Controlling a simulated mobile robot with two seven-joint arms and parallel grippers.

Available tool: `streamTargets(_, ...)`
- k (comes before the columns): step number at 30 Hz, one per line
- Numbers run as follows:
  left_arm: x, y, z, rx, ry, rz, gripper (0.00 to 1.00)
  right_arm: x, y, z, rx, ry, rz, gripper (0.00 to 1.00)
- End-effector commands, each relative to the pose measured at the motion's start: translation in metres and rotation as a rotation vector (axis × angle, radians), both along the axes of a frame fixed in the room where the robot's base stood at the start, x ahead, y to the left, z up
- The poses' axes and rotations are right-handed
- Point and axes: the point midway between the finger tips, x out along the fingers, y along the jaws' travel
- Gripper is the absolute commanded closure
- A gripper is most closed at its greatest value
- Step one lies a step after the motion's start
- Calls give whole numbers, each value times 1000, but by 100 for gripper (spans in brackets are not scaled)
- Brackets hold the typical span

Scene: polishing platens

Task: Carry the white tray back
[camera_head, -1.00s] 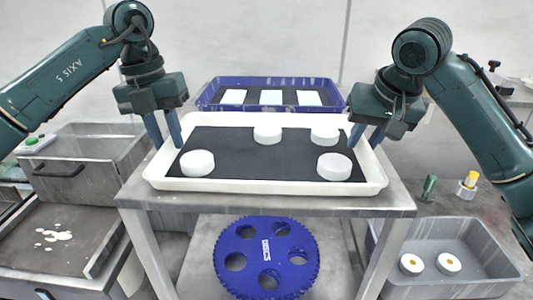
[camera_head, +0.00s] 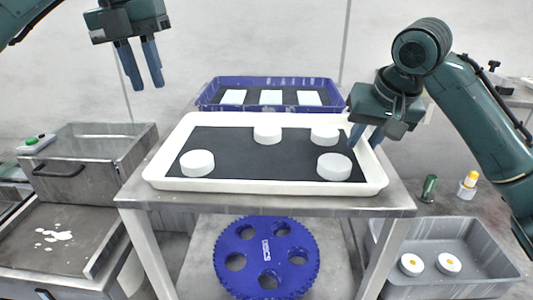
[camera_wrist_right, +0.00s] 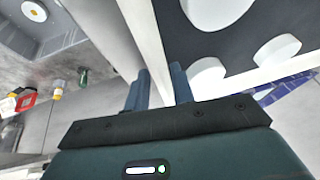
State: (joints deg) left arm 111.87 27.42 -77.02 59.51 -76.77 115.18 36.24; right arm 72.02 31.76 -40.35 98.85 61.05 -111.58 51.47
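The white tray (camera_head: 165,184) rests level on a metal table. It has a black mat (camera_head: 255,170) inside and several white discs (camera_head: 334,166) on it. In the right wrist view, the tray's wall (camera_wrist_right: 143,25) runs between my right gripper's fingers. My left gripper (camera_head: 146,86) is open and empty, raised above and left of the tray, clear of it. My right gripper (camera_head: 366,141) is at the tray's right wall, one finger inside and one outside. I cannot tell whether its fingers press on the wall.
A blue tray (camera_head: 207,103) with white plates stands behind the white tray. A blue toothed disc (camera_head: 290,240) is below the table. A metal box (camera_head: 85,181) stands on the left.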

Motion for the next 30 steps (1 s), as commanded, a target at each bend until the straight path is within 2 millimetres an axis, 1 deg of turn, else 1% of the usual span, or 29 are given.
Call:
streamTargets(1, 0, 0, 3, 0, -1, -1, 76, 0, 0, 0, 0, 0, 0, 76)
streamTargets(4, 0, 1, 5, -1, 0, -1, 76, -2, 0, 6, 1, -2, 0, 76)
streamTargets(7, 0, 1, 5, -1, 0, -1, 76, -7, -1, 18, 1, -2, 1, 76)
streamTargets(15, 0, 1, 5, -1, 0, -1, 76, -29, -9, 70, -1, -8, -4, 76)
streamTargets(21, 0, 1, 4, -1, 0, -1, 76, -41, -11, 98, -1, -4, -2, 76)
streamTargets(25, 0, 1, 4, -1, 0, -1, 76, -45, -12, 107, 0, -1, 0, 76)
streamTargets(30, 0, 1, 4, -1, 0, 0, 76, -47, -13, 110, 0, 0, -1, 76)
